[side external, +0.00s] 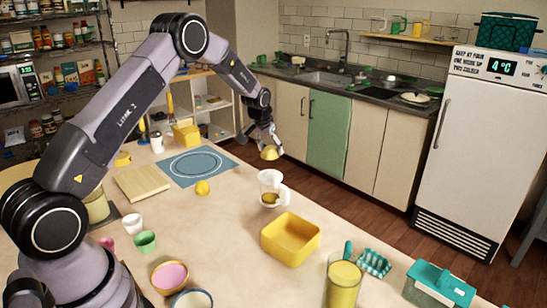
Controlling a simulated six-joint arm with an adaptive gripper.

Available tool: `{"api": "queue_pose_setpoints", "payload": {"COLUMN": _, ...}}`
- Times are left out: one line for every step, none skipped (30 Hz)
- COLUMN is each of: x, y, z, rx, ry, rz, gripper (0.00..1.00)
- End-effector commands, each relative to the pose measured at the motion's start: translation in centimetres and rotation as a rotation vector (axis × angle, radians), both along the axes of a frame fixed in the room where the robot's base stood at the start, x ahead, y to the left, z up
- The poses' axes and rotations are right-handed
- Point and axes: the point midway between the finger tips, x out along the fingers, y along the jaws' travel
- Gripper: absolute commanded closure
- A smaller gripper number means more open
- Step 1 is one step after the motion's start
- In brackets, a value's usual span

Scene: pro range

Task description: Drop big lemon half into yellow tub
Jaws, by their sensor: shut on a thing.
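My gripper (268,143) is raised above the far edge of the table and shut on the big lemon half (270,154), a yellow rounded piece at its fingertips. The yellow tub (290,250) is an open square container on the table, nearer the camera and slightly right of my gripper. It looks empty. The lemon half is high and apart from the tub. Another small yellow lemon piece (202,187) lies on the table near the blue mat.
A clear measuring jug (270,190) stands between my gripper and the tub. A blue mat (195,166), a wooden board (142,183) and a yellow box (186,133) lie to the left. A tall yellow jar (343,285) and a teal egg tray (374,262) are right of the tub.

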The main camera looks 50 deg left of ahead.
Motion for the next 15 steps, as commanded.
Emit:
{"api": "queue_pose_setpoints", "payload": {"x": 0.0, "y": 0.0, "z": 0.0, "rx": 0.000, "ry": 0.000, "rz": 0.000, "gripper": 0.76}}
{"api": "queue_pose_setpoints", "payload": {"x": 0.0, "y": 0.0, "z": 0.0, "rx": 0.000, "ry": 0.000, "rz": 0.000, "gripper": 0.76}}
{"api": "queue_pose_setpoints", "payload": {"x": 0.0, "y": 0.0, "z": 0.0, "rx": 0.000, "ry": 0.000, "rz": 0.000, "gripper": 0.76}}
{"api": "queue_pose_setpoints", "payload": {"x": 0.0, "y": 0.0, "z": 0.0, "rx": 0.000, "ry": 0.000, "rz": 0.000, "gripper": 0.76}}
{"api": "queue_pose_setpoints", "payload": {"x": 0.0, "y": 0.0, "z": 0.0, "rx": 0.000, "ry": 0.000, "rz": 0.000, "gripper": 0.76}}
{"api": "queue_pose_setpoints", "payload": {"x": 0.0, "y": 0.0, "z": 0.0, "rx": 0.000, "ry": 0.000, "rz": 0.000, "gripper": 0.76}}
{"api": "queue_pose_setpoints", "payload": {"x": 0.0, "y": 0.0, "z": 0.0, "rx": 0.000, "ry": 0.000, "rz": 0.000, "gripper": 0.76}}
{"api": "queue_pose_setpoints", "payload": {"x": 0.0, "y": -0.1, "z": 0.0, "rx": -0.001, "ry": 0.000, "rz": -0.001, "gripper": 0.76}}
{"api": "queue_pose_setpoints", "payload": {"x": -0.1, "y": -0.3, "z": 0.1, "rx": 0.000, "ry": 0.000, "rz": -0.004, "gripper": 0.76}}
{"api": "queue_pose_setpoints", "payload": {"x": -0.3, "y": -0.5, "z": 0.1, "rx": -0.001, "ry": 0.000, "rz": -0.009, "gripper": 0.76}}
{"api": "queue_pose_setpoints", "payload": {"x": -0.5, "y": -0.8, "z": 0.2, "rx": -0.001, "ry": 0.000, "rz": -0.014, "gripper": 0.76}}
{"api": "queue_pose_setpoints", "payload": {"x": -0.9, "y": -1.5, "z": 0.2, "rx": -0.001, "ry": 0.000, "rz": -0.025, "gripper": 0.76}}
{"api": "queue_pose_setpoints", "payload": {"x": -1.3, "y": -2.0, "z": 0.3, "rx": -0.002, "ry": 0.001, "rz": -0.035, "gripper": 0.76}}
{"api": "queue_pose_setpoints", "payload": {"x": -1.8, "y": -2.7, "z": 0.4, "rx": -0.002, "ry": 0.000, "rz": -0.047, "gripper": 0.76}}
{"api": "queue_pose_setpoints", "payload": {"x": -2.6, "y": -3.8, "z": 0.5, "rx": -0.003, "ry": 0.002, "rz": -0.067, "gripper": 0.76}}
